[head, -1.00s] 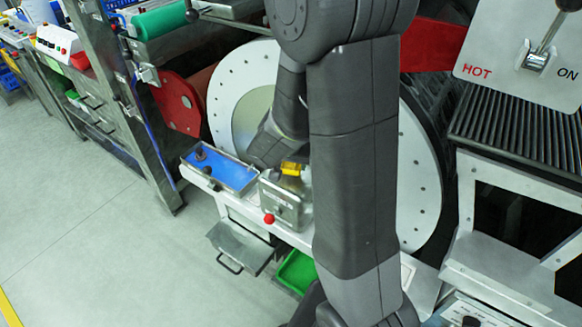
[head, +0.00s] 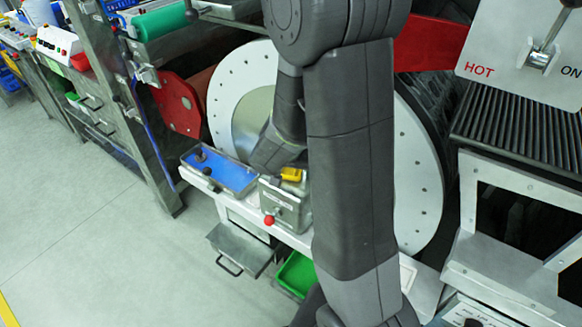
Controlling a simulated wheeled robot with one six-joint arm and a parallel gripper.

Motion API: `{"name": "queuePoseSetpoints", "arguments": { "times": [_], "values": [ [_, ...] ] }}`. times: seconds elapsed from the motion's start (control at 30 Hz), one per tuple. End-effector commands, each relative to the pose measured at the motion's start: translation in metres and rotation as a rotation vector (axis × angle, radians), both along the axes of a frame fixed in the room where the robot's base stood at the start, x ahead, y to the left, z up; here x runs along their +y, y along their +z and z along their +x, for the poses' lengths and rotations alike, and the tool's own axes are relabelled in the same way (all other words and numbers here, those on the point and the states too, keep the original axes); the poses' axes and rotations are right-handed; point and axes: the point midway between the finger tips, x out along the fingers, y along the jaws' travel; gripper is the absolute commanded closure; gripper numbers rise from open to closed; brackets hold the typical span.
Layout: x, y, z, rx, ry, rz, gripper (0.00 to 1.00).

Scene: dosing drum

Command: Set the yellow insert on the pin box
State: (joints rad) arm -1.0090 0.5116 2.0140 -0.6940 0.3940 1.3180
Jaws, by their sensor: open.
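The yellow insert (head: 291,174) is a small block at the top of the grey metal pin box (head: 285,204), near its back right. I cannot tell from this view how it is seated. The box has a red ball knob low on its front. My gripper (head: 297,164) is open at the end of my dark wrist, close behind and above the insert. My own arm hides most of it, and the fingertips cannot be made out. No clear gap shows between the gripper and the insert.
A blue-lined tray (head: 232,178) with a dark knob stands left of the box on the white ledge. A metal drawer (head: 240,248) and a green bin (head: 297,273) are below. The white drum disc (head: 226,80) rises behind. The floor at left is clear.

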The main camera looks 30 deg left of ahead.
Motion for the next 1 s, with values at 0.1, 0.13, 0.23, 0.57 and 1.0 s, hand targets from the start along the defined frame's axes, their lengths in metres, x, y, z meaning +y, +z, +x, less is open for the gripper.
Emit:
{"name": "queuePoseSetpoints", "arguments": {
  "times": [0.1,0.13,0.23,0.57,1.0],
  "values": [
    [0.0,0.008,-0.001,-0.002,-0.001,0.002,0.26],
    [0.0,0.012,-0.003,-0.002,0.001,0.003,0.26],
    [-0.002,0.028,-0.009,-0.003,0.001,0.005,0.26],
    [-0.009,0.084,-0.031,-0.003,0.002,0.005,0.26],
    [-0.014,0.114,-0.044,0.0,0.0,0.0,0.26]
  ]
}}
